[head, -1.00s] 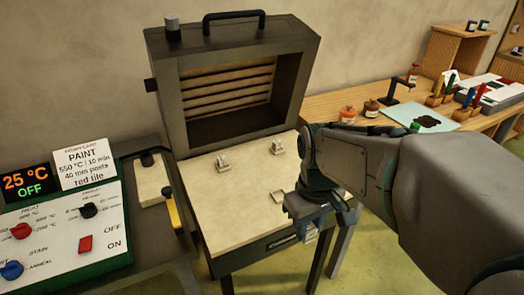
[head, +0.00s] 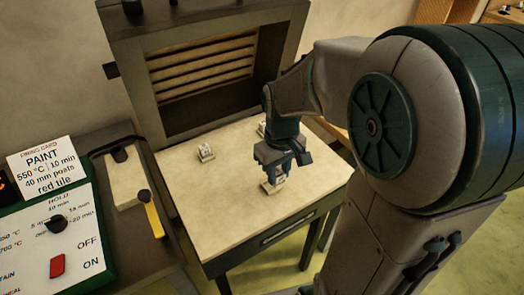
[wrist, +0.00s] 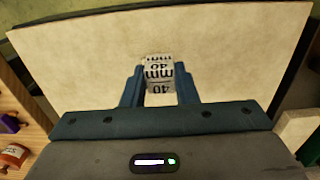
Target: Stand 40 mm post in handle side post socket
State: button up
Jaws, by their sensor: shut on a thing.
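My gripper (head: 280,165) is shut on a white post (head: 275,181) marked "40 mm", over the front right of the pale kiln shelf (head: 235,185). The wrist view shows the post (wrist: 158,72) between two blue fingers (wrist: 159,86), its lettering facing the camera. In the head view the post looks upright at the front socket (head: 270,189), its lower end at or just above it. I cannot tell whether it is seated. Another white post (head: 205,152) stands at the back left of the shelf. A third (head: 262,128) at the back right is partly hidden by my arm.
The open kiln chamber (head: 205,70) rises behind the shelf. To the left are a control panel (head: 75,235), a firing card (head: 44,165) and a yellow-handled tool (head: 152,215).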

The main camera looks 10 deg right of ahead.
jog(key=w+f, duration=0.2)
jog(key=w, duration=0.2)
jog(key=shift+w+a+f, duration=0.15)
jog(key=shift+w+f, duration=0.1)
jog(key=shift+f, duration=0.15)
notch_tip(320, 180, down, 3)
jog(key=shift+f, duration=0.4)
grip_shut()
jog(key=shift+s, duration=0.15)
jog(key=shift+f, duration=0.15)
jog(key=o, duration=1)
grip_release()
jog(key=shift+w, duration=0.2)
